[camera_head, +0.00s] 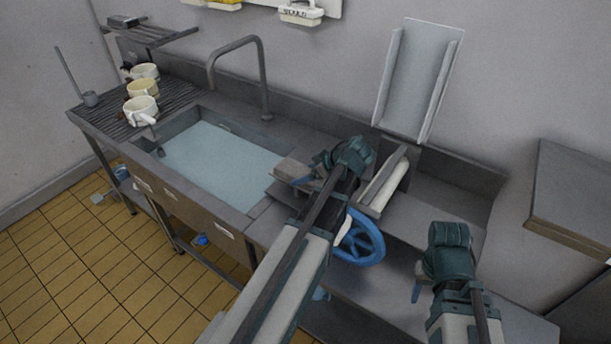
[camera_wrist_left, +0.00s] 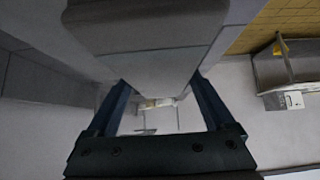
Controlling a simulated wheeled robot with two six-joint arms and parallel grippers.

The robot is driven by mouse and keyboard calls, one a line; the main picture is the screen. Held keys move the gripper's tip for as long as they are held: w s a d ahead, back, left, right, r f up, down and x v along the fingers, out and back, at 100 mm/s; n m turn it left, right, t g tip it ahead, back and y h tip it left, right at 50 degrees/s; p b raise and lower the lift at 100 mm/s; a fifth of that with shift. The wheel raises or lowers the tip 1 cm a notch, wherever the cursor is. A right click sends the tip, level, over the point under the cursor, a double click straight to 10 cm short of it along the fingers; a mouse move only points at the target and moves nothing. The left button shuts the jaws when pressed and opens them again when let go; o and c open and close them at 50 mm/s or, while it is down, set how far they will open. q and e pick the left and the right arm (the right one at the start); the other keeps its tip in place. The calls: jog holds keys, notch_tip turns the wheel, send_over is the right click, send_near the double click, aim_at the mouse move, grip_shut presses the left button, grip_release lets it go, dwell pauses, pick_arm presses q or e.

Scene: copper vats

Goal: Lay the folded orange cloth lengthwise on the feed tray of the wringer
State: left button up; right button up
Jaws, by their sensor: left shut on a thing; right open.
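No orange cloth shows in either view. The wringer stands right of the sink, with a pale roller (camera_head: 384,186) and a blue handwheel (camera_head: 361,240). My left gripper (camera_head: 306,174) is beside the wringer's left side, shut on a grey slab-like thing (camera_head: 290,168). In the left wrist view this grey thing (camera_wrist_left: 140,45) fills the space above and between my left gripper's fingers (camera_wrist_left: 160,95). I cannot tell the wringer's feed tray apart from it; my arm hides part of the wringer. My right gripper (camera_head: 418,282) is open and apart from the wringer, low at the right.
A water-filled sink (camera_head: 220,160) with a tall tap (camera_head: 262,75) lies left. Several mugs (camera_head: 142,88) stand on the ribbed drainer. A pale upright trough (camera_head: 418,75) rises behind the wringer. A grey counter (camera_head: 575,190) is at the right. The tiled floor (camera_head: 90,270) is mostly clear.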

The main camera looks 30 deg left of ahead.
pick_arm(q)
jog(key=shift+f+b, duration=0.6)
jog(key=shift+f, duration=0.05)
pick_arm(e)
jog(key=shift+f, duration=0.65)
pick_arm(q)
jog(key=o, duration=1.6)
jog(key=shift+c, duration=0.2)
jog(key=shift+r+p, duration=0.55)
pick_arm(e)
jog(key=shift+r, duration=0.55)
pick_arm(q)
jog(key=p+v, duration=0.8)
jog(key=v, duration=0.3)
jog(key=shift+a+r, duration=0.1)
jog(key=shift+r, duration=0.1)
jog(key=shift+s+d+r+p, duration=0.1)
jog(key=shift+d+r+p, duration=0.15)
jog(key=shift+d+p, duration=0.15)
pick_arm(e)
notch_tip(320, 180, up, 9)
jog(key=shift+f, duration=0.15)
